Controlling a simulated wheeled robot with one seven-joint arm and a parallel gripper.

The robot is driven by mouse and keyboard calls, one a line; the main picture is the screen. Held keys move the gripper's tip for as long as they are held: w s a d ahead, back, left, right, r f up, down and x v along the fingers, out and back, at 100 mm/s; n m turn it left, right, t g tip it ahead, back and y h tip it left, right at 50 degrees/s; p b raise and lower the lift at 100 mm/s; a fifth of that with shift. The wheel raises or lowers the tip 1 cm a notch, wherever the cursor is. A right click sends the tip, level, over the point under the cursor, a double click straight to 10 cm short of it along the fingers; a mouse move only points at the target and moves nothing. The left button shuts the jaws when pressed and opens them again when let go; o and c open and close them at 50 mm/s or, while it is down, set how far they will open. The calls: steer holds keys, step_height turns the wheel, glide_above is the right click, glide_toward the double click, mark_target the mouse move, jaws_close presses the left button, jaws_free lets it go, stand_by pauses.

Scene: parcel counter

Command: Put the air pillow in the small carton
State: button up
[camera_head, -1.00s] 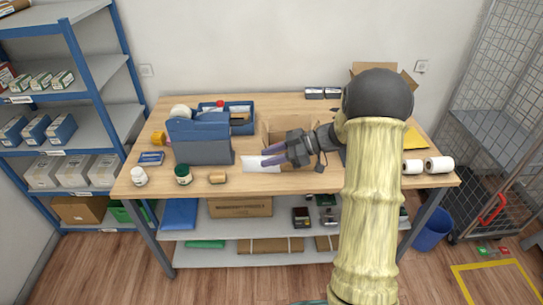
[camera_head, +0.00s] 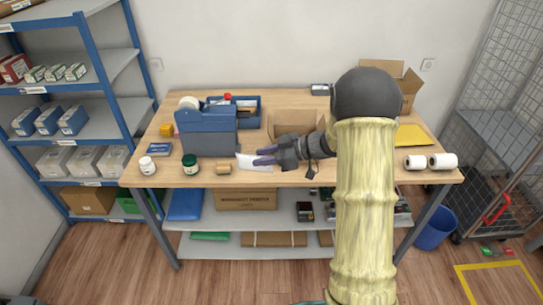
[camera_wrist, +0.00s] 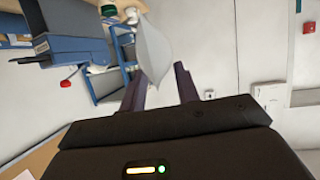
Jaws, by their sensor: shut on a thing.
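The air pillow (camera_head: 250,163) is a white, flat pouch near the table's front edge, in front of the blue dispenser. In the wrist view the pillow (camera_wrist: 153,48) stands out edge-on beyond the fingertips. My gripper (camera_head: 262,156) is shut on its near end; in the wrist view the purple fingers (camera_wrist: 160,88) flank its narrow lower tip. Whether the pillow still touches the table is hard to tell. An open brown carton (camera_head: 281,123) stands just behind my gripper, partly hidden by my arm. Another open carton (camera_head: 411,84) is at the back right, partly hidden.
The blue tape dispenser (camera_head: 207,142) stands left of the pillow, with a blue tray (camera_head: 250,102) behind it. A tan roll (camera_head: 223,169), green jar (camera_head: 190,164) and white jar (camera_head: 147,165) line the front edge. White rolls (camera_head: 443,161) lie at right.

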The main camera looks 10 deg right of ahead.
steer(key=f+m+t, duration=0.1)
steer(key=w+a+f+m+t+h, duration=0.1)
steer(key=w+a+f+m+t, duration=0.1)
steer(key=f, duration=0.1)
steer(key=shift+h+b, duration=0.3)
steer(key=shift+b, duration=0.1)
steer(key=s+d+f+m+t+h, duration=0.2)
steer(key=f+m+h, duration=0.1)
steer(key=f, duration=0.4)
steer(key=s+d+f+m+t+h+b, duration=0.1)
steer(key=s+d+f+m+h, duration=0.1)
steer(key=f+m+h, duration=0.2)
steer(key=s+d+f+m+t+h+b, duration=0.1)
steer(key=s+f+m+t+h, duration=0.1)
steer(key=f, duration=0.8)
steer(key=shift+s+d+m+t+h, duration=0.3)
steer(key=shift+s+d+m+h, duration=0.1)
steer(key=shift+m+h, duration=0.45)
steer(key=shift+w+f, duration=0.1)
